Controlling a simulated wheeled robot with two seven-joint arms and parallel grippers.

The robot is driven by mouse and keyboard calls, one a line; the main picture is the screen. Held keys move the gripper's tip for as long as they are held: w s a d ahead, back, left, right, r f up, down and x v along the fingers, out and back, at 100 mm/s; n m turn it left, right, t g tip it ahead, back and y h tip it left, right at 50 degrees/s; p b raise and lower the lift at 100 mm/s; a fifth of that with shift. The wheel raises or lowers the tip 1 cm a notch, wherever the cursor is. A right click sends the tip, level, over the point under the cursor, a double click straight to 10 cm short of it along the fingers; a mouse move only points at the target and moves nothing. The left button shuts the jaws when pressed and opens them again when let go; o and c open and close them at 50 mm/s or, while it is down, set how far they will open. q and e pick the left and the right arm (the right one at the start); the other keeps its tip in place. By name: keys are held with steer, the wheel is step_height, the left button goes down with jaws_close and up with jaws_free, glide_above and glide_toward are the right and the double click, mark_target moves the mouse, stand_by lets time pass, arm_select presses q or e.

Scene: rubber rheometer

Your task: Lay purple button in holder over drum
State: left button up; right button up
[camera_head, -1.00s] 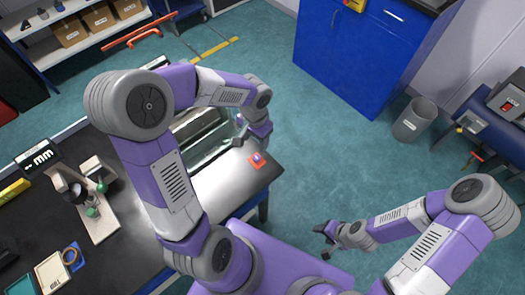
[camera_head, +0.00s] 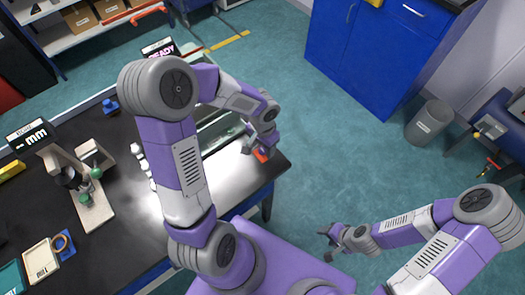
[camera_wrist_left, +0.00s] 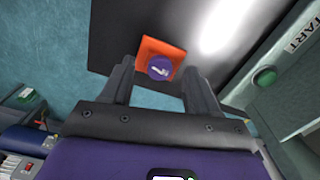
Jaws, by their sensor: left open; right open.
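The purple button (camera_wrist_left: 160,67), a round piece with a white mark, rests on a square orange pad (camera_wrist_left: 149,48). The pad lies at the near right end of the table; part of it shows in the head view (camera_head: 261,156), where my left gripper hides the button. My left gripper (camera_head: 258,147) is open just above the button. In the left wrist view its fingers (camera_wrist_left: 157,70) stand on either side of the button, apart from it. My right gripper (camera_head: 330,234) is open and empty over the floor. I cannot make out the holder or the drum.
A glass-fronted machine (camera_head: 222,127) stands beside my left gripper, partly behind my arm. A green button (camera_wrist_left: 265,77) under a START label shows in the wrist view. A thickness gauge (camera_head: 88,190) stands at the left. White pieces (camera_head: 143,165) lie on the table (camera_head: 118,238).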

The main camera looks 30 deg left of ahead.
arm_select(q)
steer(key=shift+f, duration=0.1)
steer(key=c, duration=1.1)
